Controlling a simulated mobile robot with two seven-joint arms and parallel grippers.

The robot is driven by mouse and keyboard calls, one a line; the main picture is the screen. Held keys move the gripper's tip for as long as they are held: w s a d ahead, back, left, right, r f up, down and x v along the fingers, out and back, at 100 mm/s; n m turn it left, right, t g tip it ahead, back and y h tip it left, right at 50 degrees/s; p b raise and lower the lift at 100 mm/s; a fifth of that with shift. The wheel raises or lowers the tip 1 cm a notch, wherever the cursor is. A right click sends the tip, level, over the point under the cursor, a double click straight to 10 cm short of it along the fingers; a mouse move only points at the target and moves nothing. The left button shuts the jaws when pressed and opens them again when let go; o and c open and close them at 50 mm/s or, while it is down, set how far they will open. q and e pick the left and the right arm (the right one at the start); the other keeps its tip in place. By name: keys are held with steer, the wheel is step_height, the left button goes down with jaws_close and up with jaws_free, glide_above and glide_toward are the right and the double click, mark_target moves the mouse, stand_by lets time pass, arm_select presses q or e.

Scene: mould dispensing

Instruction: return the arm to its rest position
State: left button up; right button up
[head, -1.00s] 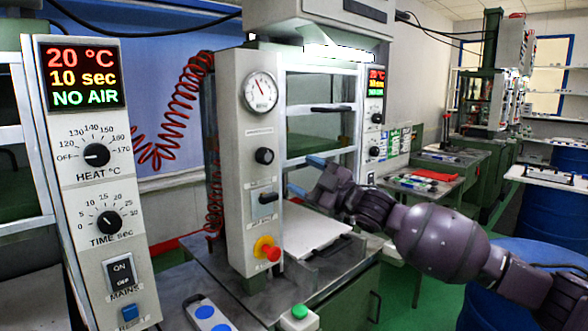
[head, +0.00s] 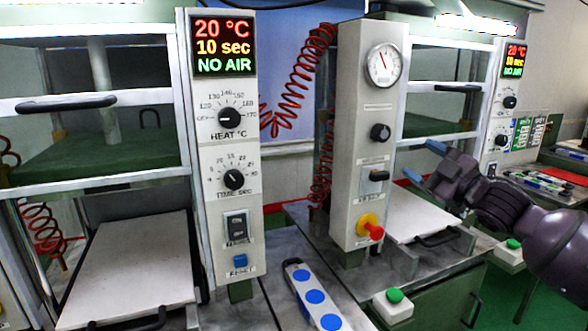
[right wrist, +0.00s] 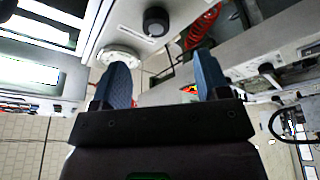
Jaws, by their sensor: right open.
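My right arm comes in from the right edge of the head view. Its dark purple gripper (head: 424,161) has two blue fingers held apart with nothing between them. It is in front of the second press, to the right of the grey control column (head: 362,150) and above the white plate (head: 425,217). In the right wrist view the same open gripper (right wrist: 162,80) is empty, with a black knob and a white round gauge beyond the fingers. My left gripper is not in view.
A nearer press with a white tray (head: 130,270) stands at the left. Its control panel (head: 222,150) reads 20 °C, 10 sec, NO AIR.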

steer(key=s+a+f+m+h, duration=0.1)
steer(key=s+f+m+h, duration=0.2)
steer(key=f, duration=0.6)
steer(key=s+a+f+m+g+h+p, duration=0.1)
steer(key=s+f+m, duration=0.1)
steer(key=s+f, duration=0.55)
steer(key=s+a+f+m+h, duration=0.1)
steer(key=s+f+m+h, duration=0.15)
steer(key=f, duration=0.85)
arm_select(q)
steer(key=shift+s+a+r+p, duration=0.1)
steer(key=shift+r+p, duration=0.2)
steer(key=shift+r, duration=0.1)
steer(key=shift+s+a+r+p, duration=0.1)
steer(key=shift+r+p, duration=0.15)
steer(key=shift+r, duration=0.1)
arm_select(e)
steer(key=s+f+m+g+h, duration=0.1)
steer(key=s+f+m, duration=0.1)
steer(key=s+f, duration=0.4)
steer(key=s+d+f+m+g+h, duration=0.1)
steer(key=s+f, duration=0.5)
steer(key=s, duration=0.6)
steer(key=s+f+m+g+h, duration=0.2)
steer(key=s+f, duration=0.4)
steer(key=s, duration=0.3)
steer(key=shift+s+d+f+m+g, duration=0.35)
steer(key=shift+m+g, duration=0.35)
steer(key=shift+m, duration=0.55)
